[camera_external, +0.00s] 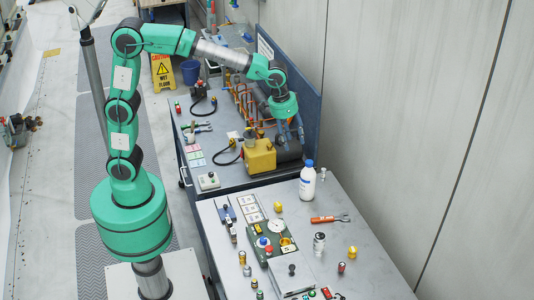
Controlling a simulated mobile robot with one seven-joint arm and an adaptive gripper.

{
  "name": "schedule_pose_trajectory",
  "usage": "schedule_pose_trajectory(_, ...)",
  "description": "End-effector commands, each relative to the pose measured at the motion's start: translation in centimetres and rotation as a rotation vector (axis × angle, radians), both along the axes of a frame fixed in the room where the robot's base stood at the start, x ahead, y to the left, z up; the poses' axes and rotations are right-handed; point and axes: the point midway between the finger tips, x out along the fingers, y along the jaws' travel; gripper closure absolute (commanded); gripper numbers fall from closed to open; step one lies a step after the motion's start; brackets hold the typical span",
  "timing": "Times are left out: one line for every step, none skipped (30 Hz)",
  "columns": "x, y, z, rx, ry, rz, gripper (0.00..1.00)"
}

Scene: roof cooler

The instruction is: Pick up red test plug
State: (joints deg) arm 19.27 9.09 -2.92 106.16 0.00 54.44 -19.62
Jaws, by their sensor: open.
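Several small parts with red on them show, and I cannot tell for sure which is the red test plug. One small red part (178,107) stands at the far left edge of the dark workbench. Another small red-topped part (341,267) stands on the near grey table. My gripper (291,132) is at the right side of the dark workbench, above or beside dark grey cylindrical equipment. It is open, with its fingers pointing down. It is small in view, and nothing shows held in it.
A yellow box-shaped unit (260,158) sits left of my gripper, and a blue panel (303,88) stands behind it. The near grey table (350,225) holds a white bottle (307,184), a red-handled tool (325,219) and many small parts.

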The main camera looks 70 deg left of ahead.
Motion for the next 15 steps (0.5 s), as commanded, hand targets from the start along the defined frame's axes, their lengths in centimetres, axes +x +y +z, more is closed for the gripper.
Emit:
schedule_pose_trajectory(0.9, -1.2, -0.6, 0.001, 0.011, -0.003, 0.55)
schedule_pose_trajectory(1.4, -1.8, -1.0, 0.001, 0.016, -0.003, 0.55)
schedule_pose_trajectory(2.0, -2.6, -1.5, 0.002, 0.022, -0.003, 0.55)
schedule_pose_trajectory(2.5, -3.2, -1.8, 0.003, 0.027, -0.002, 0.55)
schedule_pose_trajectory(2.9, -3.9, -2.2, 0.003, 0.032, -0.003, 0.55)
schedule_pose_trajectory(3.5, -4.8, -2.8, 0.004, 0.038, -0.002, 0.55)
schedule_pose_trajectory(3.9, -5.4, -3.2, 0.005, 0.043, -0.002, 0.55)
schedule_pose_trajectory(4.3, -6.0, -3.6, 0.006, 0.048, -0.002, 0.55)
schedule_pose_trajectory(4.9, -6.9, -4.2, 0.007, 0.054, -0.003, 0.55)
schedule_pose_trajectory(5.3, -7.6, -4.7, 0.008, 0.059, -0.003, 0.55)
schedule_pose_trajectory(5.6, -8.2, -5.2, 0.009, 0.064, -0.002, 0.55)
schedule_pose_trajectory(6.1, -9.1, -5.8, 0.010, 0.070, -0.002, 0.55)
schedule_pose_trajectory(6.5, -9.8, -6.3, 0.011, 0.074, -0.002, 0.55)
schedule_pose_trajectory(6.8, -10.5, -6.8, 0.012, 0.079, -0.003, 0.55)
schedule_pose_trajectory(7.2, -11.4, -7.5, 0.013, 0.085, -0.002, 0.55)
